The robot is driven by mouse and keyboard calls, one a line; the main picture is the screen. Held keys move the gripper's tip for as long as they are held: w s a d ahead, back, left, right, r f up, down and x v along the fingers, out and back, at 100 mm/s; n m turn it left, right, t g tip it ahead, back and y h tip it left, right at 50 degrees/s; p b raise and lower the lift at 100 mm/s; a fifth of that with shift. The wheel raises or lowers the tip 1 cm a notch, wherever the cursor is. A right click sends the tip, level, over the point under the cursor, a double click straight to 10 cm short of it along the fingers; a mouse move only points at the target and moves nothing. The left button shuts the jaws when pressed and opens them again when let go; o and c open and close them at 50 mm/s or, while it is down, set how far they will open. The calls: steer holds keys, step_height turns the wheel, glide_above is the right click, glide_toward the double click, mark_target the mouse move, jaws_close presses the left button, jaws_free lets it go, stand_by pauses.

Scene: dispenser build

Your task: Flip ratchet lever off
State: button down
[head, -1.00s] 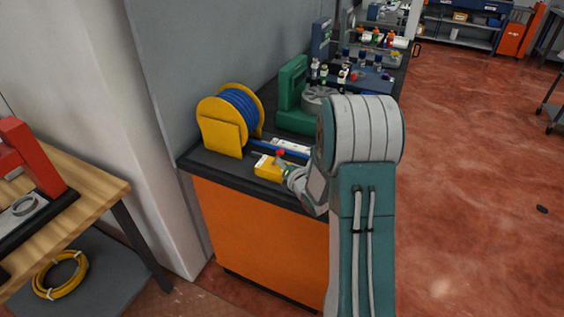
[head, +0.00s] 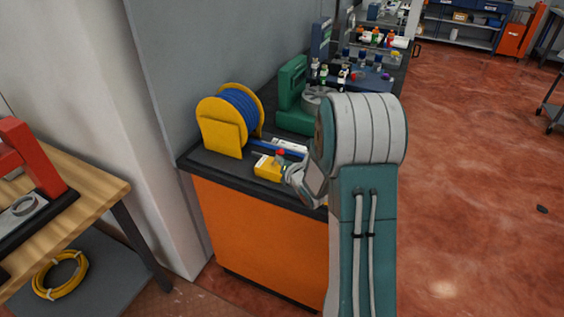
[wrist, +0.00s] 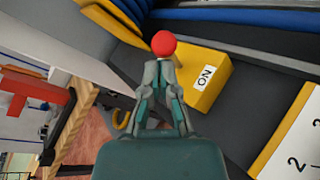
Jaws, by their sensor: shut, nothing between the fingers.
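The ratchet lever shows as a red ball knob (wrist: 163,43) beside a yellow block (wrist: 205,72) with a white "ON" label in the wrist view. In the head view the red knob (head: 281,152) stands at the yellow block (head: 266,168) near the bench's front edge. My gripper (wrist: 159,66) is shut and empty, its fingertips right at the red knob in the wrist view. I cannot tell whether they touch it. In the head view my gripper (head: 287,168) is just right of the block.
A yellow reel of blue hose (head: 228,120) stands at the left on the dark bench top. Behind it are a green machine frame (head: 292,90) and several small bottles. A numbered white plate with yellow edging (wrist: 300,145) lies right of the block in the wrist view.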

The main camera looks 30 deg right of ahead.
steer(key=shift+w+a+r+g, duration=0.2)
steer(key=shift+g, duration=0.2)
steer(key=shift+w+a+r+n+g+h, duration=0.45)
steer(key=shift+w+n+g, duration=0.3)
steer(key=shift+g, duration=0.25)
steer(key=shift+w+a+r, duration=0.1)
steer(key=shift+w+a, duration=0.65)
steer(key=shift+w, duration=0.05)
steer(key=shift+r, duration=0.8)
steer(key=shift+s+d, duration=0.1)
